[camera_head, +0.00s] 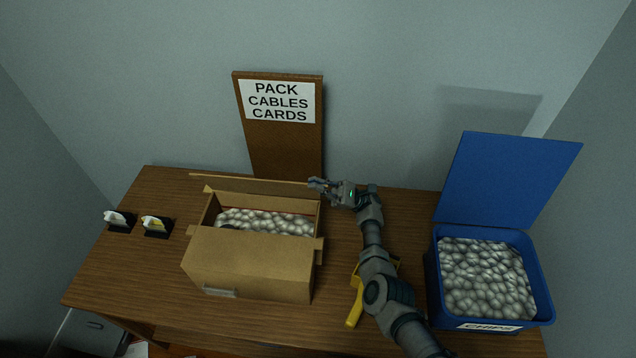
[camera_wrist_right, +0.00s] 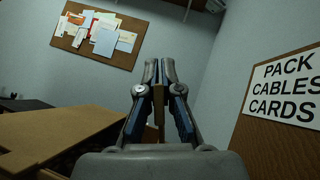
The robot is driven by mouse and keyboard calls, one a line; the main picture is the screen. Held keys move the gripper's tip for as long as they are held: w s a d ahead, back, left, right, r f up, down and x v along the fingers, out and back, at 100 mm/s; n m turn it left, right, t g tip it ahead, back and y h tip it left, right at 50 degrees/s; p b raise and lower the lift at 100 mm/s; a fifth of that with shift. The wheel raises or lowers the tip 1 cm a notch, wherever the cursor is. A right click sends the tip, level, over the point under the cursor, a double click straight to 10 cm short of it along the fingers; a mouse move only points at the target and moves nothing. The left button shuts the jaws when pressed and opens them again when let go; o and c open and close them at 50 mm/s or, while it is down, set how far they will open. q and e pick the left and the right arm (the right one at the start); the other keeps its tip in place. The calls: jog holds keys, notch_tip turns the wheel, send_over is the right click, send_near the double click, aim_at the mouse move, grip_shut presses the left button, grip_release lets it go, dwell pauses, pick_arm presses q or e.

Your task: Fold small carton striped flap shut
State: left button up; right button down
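The small brown carton (camera_head: 248,266) stands open on the desk, full of pale packing chips (camera_head: 265,222). Its near flap hangs down over the front, and a long narrow back flap (camera_head: 250,184) stands out along the far edge. No stripes can be made out. My right gripper (camera_head: 315,186) is at the carton's far right corner, by the end of the back flap. In the right wrist view its fingers (camera_wrist_right: 158,85) lie close together, with a thin brown strip between them; I cannot tell whether they grip it. A large brown panel (camera_wrist_right: 60,130) lies left of them. My left gripper is not in view.
A blue bin (camera_head: 435,280) of chips with a raised lid (camera_head: 508,180) stands at the right. A yellow tool (camera_head: 355,308) lies under my right arm. Two small black holders (camera_head: 157,229) are at the left. A sign board (camera_head: 285,145) stands behind the carton.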

jog(key=shift+f, duration=0.1)
jog(key=c, duration=1.3)
grip_release()
jog(key=shift+c, duration=0.2)
notch_tip(320, 180, up, 10)
jog(key=shift+w+f, duration=0.1)
